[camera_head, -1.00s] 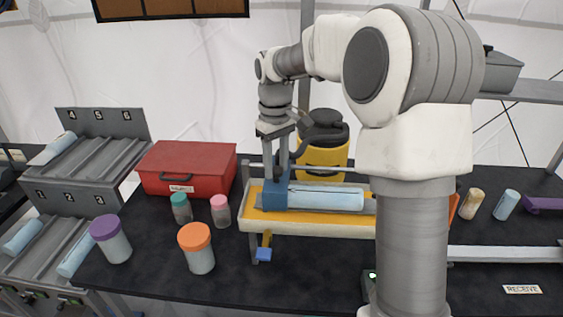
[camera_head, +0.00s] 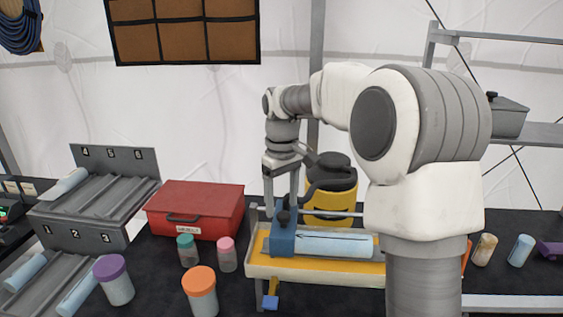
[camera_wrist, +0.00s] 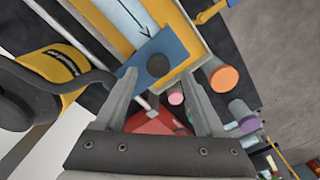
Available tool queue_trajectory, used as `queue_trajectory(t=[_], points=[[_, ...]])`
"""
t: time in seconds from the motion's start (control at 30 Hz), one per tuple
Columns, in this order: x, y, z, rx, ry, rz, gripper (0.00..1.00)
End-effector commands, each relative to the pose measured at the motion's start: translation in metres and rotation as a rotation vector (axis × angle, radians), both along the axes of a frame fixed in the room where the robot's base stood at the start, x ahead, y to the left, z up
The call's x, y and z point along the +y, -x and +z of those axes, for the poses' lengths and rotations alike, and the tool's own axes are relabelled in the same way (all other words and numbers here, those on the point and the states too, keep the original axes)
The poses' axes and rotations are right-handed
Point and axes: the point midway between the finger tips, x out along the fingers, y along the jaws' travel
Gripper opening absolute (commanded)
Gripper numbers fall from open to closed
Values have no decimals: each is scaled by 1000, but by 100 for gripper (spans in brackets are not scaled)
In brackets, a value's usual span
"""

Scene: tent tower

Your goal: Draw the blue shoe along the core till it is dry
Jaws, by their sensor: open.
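The blue shoe (camera_head: 284,243) sits at the left end of the core, with a dark round knob on top. The core (camera_head: 335,243) is a pale blue cylinder with a dark line along it, lying in a cream tray (camera_head: 300,275) with a yellow bed; my arm hides its right end. My gripper (camera_head: 281,206) is open over the shoe, pointing down. In the wrist view, the shoe (camera_wrist: 152,50) and its knob show beyond and between the fingertips of my gripper (camera_wrist: 160,78), apparently with gaps on both sides. I cannot tell whether a finger touches it.
A metal rod (camera_head: 345,213) runs behind the core. A yellow container with a black top (camera_head: 331,195) stands behind it. A red case (camera_head: 197,208) and several lidded jars, one orange-topped (camera_head: 200,290), stand left. A numbered rack (camera_head: 85,230) holds more cores.

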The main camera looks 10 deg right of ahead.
Motion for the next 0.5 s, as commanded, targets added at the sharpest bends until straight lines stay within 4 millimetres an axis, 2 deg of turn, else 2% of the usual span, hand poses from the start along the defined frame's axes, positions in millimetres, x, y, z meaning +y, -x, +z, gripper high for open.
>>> queue_trajectory(t=[0.03,0.3,0.5], points=[[0,-1,13,-6,0,0,71],[1,-1,81,-6,-2,2,71],[1,-1,124,-5,-1,1,71]])
